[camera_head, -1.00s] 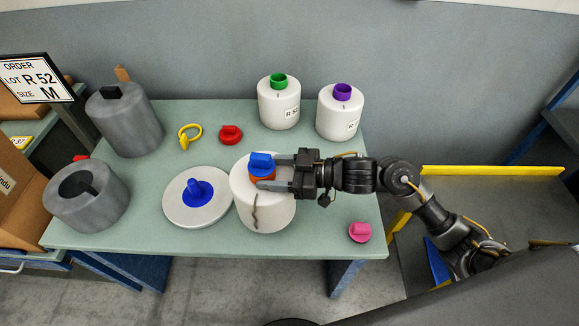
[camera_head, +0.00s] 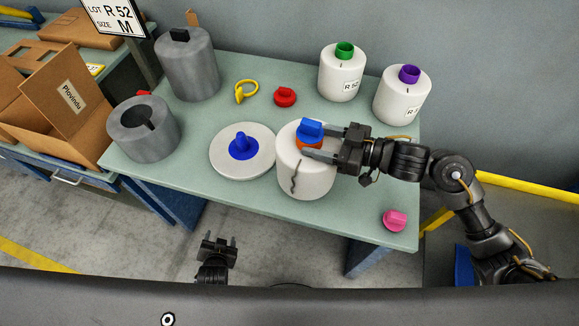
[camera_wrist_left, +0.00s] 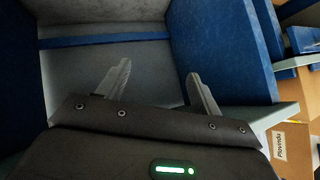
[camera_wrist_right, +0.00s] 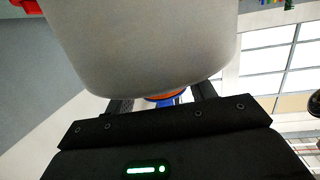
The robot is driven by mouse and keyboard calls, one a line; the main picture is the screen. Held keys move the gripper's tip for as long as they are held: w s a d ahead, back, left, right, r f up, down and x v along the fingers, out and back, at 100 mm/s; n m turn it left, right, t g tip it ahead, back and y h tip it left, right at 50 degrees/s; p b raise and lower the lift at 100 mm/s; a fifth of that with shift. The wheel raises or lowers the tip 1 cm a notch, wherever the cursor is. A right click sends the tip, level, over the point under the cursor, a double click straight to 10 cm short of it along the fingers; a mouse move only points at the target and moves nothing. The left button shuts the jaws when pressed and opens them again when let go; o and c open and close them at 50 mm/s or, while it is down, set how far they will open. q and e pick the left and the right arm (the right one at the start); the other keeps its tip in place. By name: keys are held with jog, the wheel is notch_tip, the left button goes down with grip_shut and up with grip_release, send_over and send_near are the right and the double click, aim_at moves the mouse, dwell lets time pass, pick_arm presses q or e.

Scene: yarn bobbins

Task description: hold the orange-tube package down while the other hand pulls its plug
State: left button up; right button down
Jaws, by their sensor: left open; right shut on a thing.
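The orange-tube package is a white bobbin (camera_head: 309,181) with a dark wavy mark on its side, standing upright near the table's front edge. A blue plug (camera_head: 309,129) sits in its orange tube (camera_head: 309,144). My right gripper (camera_head: 322,146) reaches in from the right and is shut at the top of the package, its fingers around the orange tube just below the plug. In the right wrist view the white package (camera_wrist_right: 150,50) fills the top, with orange and blue between the fingers. My left gripper (camera_head: 220,243) is open and empty, low in front of the table; its spread fingers show in the left wrist view (camera_wrist_left: 158,88).
A white disc (camera_head: 262,163) with a blue peg lies left of the package. Green-tube (camera_head: 341,80) and purple-tube (camera_head: 400,100) packages stand behind. A pink plug (camera_head: 394,220), red plug (camera_head: 285,97), yellow ring (camera_head: 246,90) and two grey cylinders (camera_head: 188,70) (camera_head: 134,137) share the table.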

pick_arm(q)
notch_tip(320, 180, up, 17)
jog(key=w+d+n+t, duration=0.1)
jog(key=w+n+t, duration=0.1)
jog(key=w, duration=0.1)
jog(key=m+t+h, duration=0.3)
jog(key=t+h, duration=0.2)
jog(key=h, duration=0.4)
send_near(309, 128)
jog(key=x, duration=1.1)
jog(key=shift+w+f, duration=0.1)
jog(key=shift+f, duration=0.25)
jog(key=shift+c, duration=0.3)
jog(key=c, duration=1.1)
jog(key=shift+r, duration=0.1)
jog(key=shift+r, duration=0.2)
